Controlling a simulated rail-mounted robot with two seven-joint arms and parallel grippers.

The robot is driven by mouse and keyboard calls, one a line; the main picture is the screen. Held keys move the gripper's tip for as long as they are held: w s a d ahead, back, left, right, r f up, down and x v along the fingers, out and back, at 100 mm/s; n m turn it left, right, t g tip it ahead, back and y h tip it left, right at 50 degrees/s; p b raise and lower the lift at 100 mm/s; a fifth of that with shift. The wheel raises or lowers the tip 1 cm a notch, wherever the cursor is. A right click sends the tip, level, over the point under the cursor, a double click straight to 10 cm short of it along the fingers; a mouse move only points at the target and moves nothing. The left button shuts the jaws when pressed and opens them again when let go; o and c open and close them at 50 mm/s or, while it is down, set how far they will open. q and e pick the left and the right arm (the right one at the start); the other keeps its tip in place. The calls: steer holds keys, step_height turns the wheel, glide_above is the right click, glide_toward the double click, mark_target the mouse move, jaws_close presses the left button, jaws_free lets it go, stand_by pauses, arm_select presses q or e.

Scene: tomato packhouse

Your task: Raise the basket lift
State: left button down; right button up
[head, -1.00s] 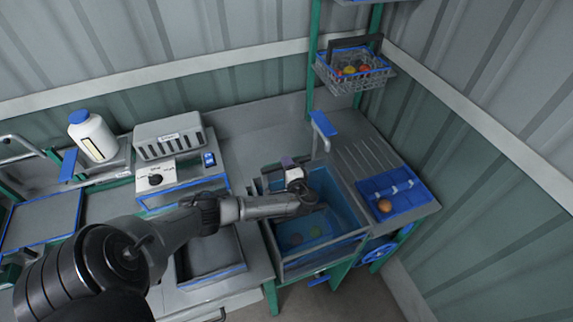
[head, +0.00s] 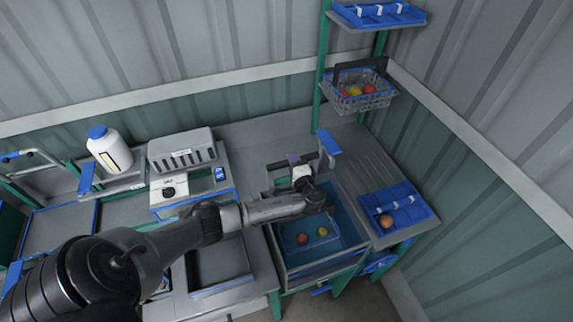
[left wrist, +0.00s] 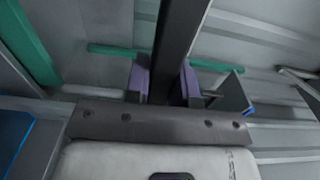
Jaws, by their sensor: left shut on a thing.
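My left gripper (head: 302,166) is above the wash tank (head: 322,272). In the left wrist view its purple fingers (left wrist: 165,85) are closed on both sides of a dark bar (left wrist: 178,45), which looks like the lift's handle. In the head view the dark bar (head: 277,166) shows beside the fingers. Below, in the tank, a blue-rimmed basket (head: 312,248) holds a red and a yellow-green tomato. My arm hides part of the tank and the link between bar and basket. My right gripper is not in view.
A blue tap (head: 328,142) stands behind the tank. A blue tray (head: 410,212) with a tomato lies to its right. A grey machine (head: 181,148) and white bottle (head: 108,148) stand left.

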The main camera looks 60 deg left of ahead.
arm_select(q)
step_height(320, 180, up, 8)
steer(key=p, duration=0.4)
steer(key=shift+r, duration=0.1)
steer(key=shift+w+r+p, duration=0.1)
steer(key=shift+r+p, duration=0.15)
steer(key=shift+p, duration=0.15)
steer(key=shift+r, duration=0.15)
steer(key=c, duration=1)
jaws_free()
steer(key=shift+o, duration=0.2)
steer(key=shift+f, duration=0.2)
steer(key=shift+d+f, duration=0.1)
